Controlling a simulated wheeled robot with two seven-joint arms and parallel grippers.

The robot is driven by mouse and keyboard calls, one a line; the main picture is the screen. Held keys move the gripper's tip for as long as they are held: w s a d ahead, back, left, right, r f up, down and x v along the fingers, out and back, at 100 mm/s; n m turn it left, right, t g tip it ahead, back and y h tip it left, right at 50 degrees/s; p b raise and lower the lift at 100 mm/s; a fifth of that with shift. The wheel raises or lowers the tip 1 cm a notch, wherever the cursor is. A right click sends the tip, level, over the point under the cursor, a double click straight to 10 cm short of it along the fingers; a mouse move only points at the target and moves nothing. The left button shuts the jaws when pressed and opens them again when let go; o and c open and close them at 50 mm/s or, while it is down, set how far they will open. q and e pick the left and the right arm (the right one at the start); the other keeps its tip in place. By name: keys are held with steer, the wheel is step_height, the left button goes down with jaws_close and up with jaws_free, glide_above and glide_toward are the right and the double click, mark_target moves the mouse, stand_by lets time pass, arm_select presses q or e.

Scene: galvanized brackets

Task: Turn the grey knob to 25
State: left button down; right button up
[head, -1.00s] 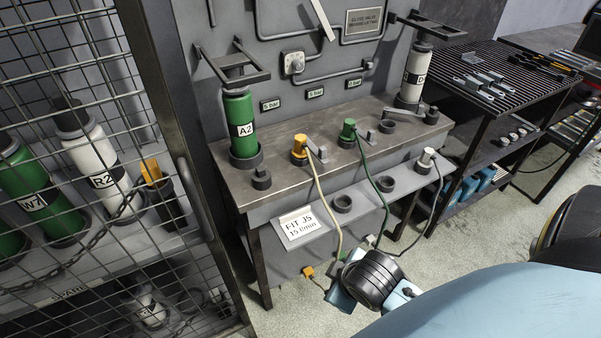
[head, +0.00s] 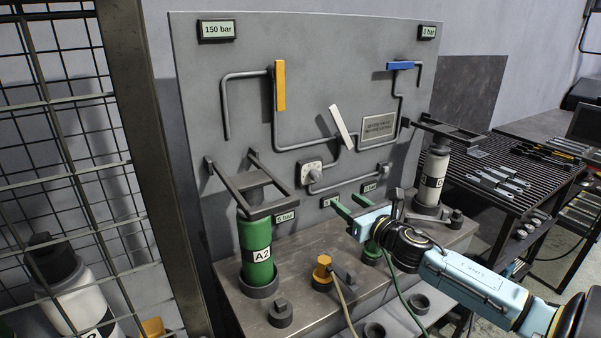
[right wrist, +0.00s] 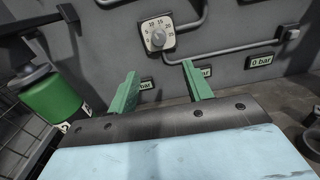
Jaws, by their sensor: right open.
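The grey knob (head: 311,174) sits on a square pale dial plate on the upright grey panel, left of centre. In the right wrist view the knob (right wrist: 157,38) shows with a numbered scale around it; I cannot tell which number it points at. My right gripper (head: 343,205) is open, its two green fingers apart and empty, below and to the right of the knob in the head view. In the right wrist view its fingers (right wrist: 160,72) point towards the panel, below the dial, not touching it. My left gripper is not in view.
The panel carries pipes, a yellow lever (head: 280,86), a white lever (head: 339,127) and a blue lever (head: 400,66). A green cylinder A2 (head: 256,250) stands at left on the bench (head: 240,303), and a white cylinder (head: 433,180) at right. Capped fittings stand along the bench front.

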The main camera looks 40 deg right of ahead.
mark_target(318, 179)
steer(key=w, duration=0.4)
steer(key=w+d, duration=0.1)
steer(key=w, duration=0.7)
steer(key=shift+d+r, duration=0.2)
steer(key=shift+r, duration=0.1)
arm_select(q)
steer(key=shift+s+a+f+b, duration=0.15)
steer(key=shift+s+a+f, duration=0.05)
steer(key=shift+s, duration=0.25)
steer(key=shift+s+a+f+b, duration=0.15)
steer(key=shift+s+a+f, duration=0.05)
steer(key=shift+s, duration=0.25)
arm_select(e)
steer(key=shift+w+d, duration=0.1)
steer(key=shift+w, duration=0.65)
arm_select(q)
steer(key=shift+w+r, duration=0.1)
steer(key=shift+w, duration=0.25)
arm_select(e)
steer(key=c, duration=1)
